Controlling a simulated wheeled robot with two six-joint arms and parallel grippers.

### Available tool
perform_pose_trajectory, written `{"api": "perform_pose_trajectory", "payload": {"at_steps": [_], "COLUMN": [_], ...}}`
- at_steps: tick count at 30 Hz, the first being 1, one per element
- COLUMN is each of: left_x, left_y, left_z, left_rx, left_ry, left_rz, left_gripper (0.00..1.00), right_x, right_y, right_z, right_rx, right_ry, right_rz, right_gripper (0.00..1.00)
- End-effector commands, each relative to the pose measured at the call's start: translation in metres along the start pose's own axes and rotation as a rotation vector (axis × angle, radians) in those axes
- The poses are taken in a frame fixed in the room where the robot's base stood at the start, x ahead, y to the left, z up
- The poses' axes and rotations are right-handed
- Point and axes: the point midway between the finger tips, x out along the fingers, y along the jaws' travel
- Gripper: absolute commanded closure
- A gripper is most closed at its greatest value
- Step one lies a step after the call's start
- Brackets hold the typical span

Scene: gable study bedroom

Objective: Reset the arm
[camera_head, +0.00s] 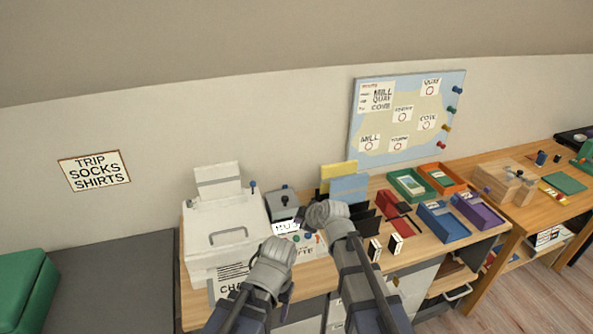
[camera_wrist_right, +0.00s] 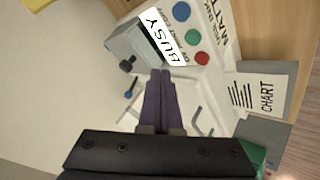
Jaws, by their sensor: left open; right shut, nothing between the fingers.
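My left gripper (camera_head: 270,262) is the lower one in the head view, over the table's front edge by the white machine. Its fingers are mostly hidden by its own wrist; it is open. My right gripper (camera_head: 318,214) is higher and farther right, above the table by the file holder. In the right wrist view its dark fingers (camera_wrist_right: 160,92) are shut together with nothing between them. They point toward a white BUSY label (camera_wrist_right: 161,38) on a small grey device, apparently without touching it.
A white machine with a handle (camera_head: 228,236) stands left of the grippers. Blue and yellow folders (camera_head: 348,186), a green tray (camera_head: 394,184) and a purple tray (camera_head: 478,221) crowd the table to the right. A map board (camera_head: 395,92) is on the wall. The CHART sheet (camera_wrist_right: 262,94) lies near the machine.

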Motion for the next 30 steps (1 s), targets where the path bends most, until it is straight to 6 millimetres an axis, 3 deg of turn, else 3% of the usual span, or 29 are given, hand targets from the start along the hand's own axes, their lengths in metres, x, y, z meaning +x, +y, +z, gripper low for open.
{"api": "perform_pose_trajectory", "payload": {"at_steps": [4,8,12,18,24,30], "left_x": [0.0,0.0,0.0,0.0,0.0,0.0], "left_y": [0.0,0.0,0.0,0.0,0.0,0.0], "left_z": [0.0,0.0,0.0,0.0,0.0,0.0], "left_rx": [0.0,0.0,0.0,0.0,0.0,0.0], "left_ry": [0.0,0.0,0.0,0.0,0.0,0.0], "left_rz": [0.0,0.0,0.0,0.0,0.0,0.0], "left_gripper": [0.41,0.41,0.41,0.41,0.41,0.41], "right_x": [-0.005,-0.022,-0.054,-0.104,-0.132,-0.135], "right_y": [-0.019,-0.073,-0.136,-0.193,-0.214,-0.216], "right_z": [0.003,0.018,0.045,0.08,0.096,0.098], "right_rx": [0.051,0.214,0.448,0.721,0.853,0.875], "right_ry": [-0.03,-0.152,-0.381,-0.702,-0.869,-0.893], "right_rz": [-0.046,-0.166,-0.264,-0.257,-0.2,-0.187], "right_gripper": [1.0,1.0,1.0,1.0,1.0,1.0]}}
